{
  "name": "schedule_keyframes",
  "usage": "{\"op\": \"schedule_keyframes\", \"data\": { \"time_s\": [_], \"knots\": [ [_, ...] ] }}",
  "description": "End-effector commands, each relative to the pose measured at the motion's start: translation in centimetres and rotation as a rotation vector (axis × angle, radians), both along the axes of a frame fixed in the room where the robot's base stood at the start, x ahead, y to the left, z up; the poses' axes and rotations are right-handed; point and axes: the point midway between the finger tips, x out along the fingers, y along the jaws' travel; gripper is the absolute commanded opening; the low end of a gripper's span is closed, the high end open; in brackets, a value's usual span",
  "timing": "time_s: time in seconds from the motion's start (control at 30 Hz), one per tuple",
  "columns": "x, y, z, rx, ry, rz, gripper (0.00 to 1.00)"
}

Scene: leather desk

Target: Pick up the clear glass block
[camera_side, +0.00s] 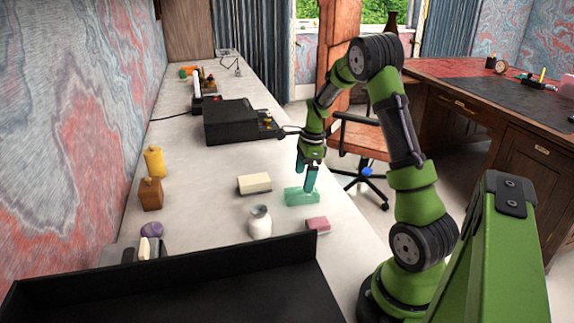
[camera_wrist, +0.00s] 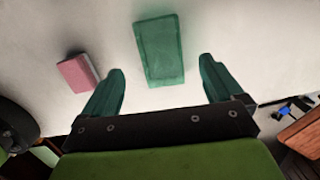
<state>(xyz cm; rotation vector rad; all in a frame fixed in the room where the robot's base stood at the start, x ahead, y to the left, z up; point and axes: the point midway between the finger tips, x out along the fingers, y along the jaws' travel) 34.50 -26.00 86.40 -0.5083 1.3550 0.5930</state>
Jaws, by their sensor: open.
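The clear glass block (camera_side: 301,197) is a green-tinted, see-through slab lying on the pale worktop near its right edge. In the wrist view the glass block (camera_wrist: 160,50) lies ahead of my fingers, centred between their lines, with its near end close to the gap. My gripper (camera_side: 309,180) points down at the block in the side view, its teal fingers just over or beside it; I cannot tell whether they touch it. In the wrist view my gripper (camera_wrist: 160,85) is open with nothing between the fingers.
A pink block (camera_side: 318,225) lies close to the glass block; it also shows in the wrist view (camera_wrist: 77,73). A white jar (camera_side: 260,222) and a cream block (camera_side: 254,184) stand to the left. A black tray (camera_side: 180,280) fills the front. A black machine (camera_side: 230,122) stands behind.

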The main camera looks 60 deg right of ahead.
Motion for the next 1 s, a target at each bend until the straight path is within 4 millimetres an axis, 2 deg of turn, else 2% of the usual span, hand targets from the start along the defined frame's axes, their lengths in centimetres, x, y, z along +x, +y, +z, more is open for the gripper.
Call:
{"op": "schedule_keyframes", "data": {
  "time_s": [0.17,0.43,0.73,1.0],
  "knots": [
    [0.0,0.0,-1.4,0.001,0.002,-0.001,0.94],
    [0.4,0.2,-5.1,0.001,0.001,0.000,0.94],
    [0.5,0.3,-5.6,-0.001,-0.001,0.001,0.94],
    [0.5,0.3,-5.5,-0.001,-0.001,0.001,0.54]
  ]
}}
